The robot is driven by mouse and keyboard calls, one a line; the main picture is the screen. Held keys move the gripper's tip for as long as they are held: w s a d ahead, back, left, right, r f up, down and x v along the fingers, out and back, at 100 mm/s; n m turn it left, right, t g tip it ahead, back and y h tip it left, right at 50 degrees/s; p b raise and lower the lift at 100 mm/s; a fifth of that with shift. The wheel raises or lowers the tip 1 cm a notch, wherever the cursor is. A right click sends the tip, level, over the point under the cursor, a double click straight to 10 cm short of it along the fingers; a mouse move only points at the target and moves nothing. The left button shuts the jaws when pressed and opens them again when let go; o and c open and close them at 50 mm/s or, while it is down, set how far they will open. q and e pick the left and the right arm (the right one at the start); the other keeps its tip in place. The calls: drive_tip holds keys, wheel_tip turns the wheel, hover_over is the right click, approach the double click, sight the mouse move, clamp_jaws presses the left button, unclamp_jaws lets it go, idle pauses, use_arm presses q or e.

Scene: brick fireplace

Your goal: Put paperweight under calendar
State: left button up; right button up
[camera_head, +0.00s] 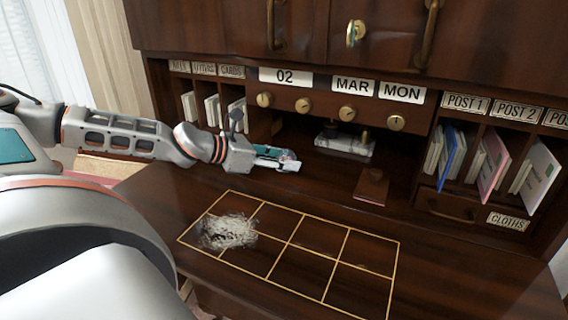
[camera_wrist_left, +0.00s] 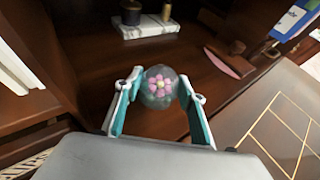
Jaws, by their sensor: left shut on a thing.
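The paperweight (camera_wrist_left: 159,87) is a clear glass ball with a pink flower inside. In the left wrist view it sits between the two teal-lined fingers of my left gripper (camera_wrist_left: 160,98), which is shut on it. In the head view the left gripper (camera_head: 283,158) is over the desk, in front of the cubbies and below and left of the middle of the calendar; the ball is hard to make out there. The calendar (camera_head: 352,86) is a row of white plates reading 02, MAR and MON above several brass knobs, over an open recess. My right gripper is out of view.
A marble stand (camera_head: 345,146) with small items on it is in the recess, right of the gripper. A dark reddish-brown object (camera_head: 371,187) lies in front of it. Letter slots flank both sides. A fluffy grey clump (camera_head: 228,232) lies on the gold-lined grid (camera_head: 345,245).

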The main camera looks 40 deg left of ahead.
use_arm(q)
drive_tip(key=shift+f, duration=0.45)
drive_tip(key=shift+f, duration=0.1)
drive_tip(key=o, duration=1.4)
drive_tip(key=shift+o, duration=0.2)
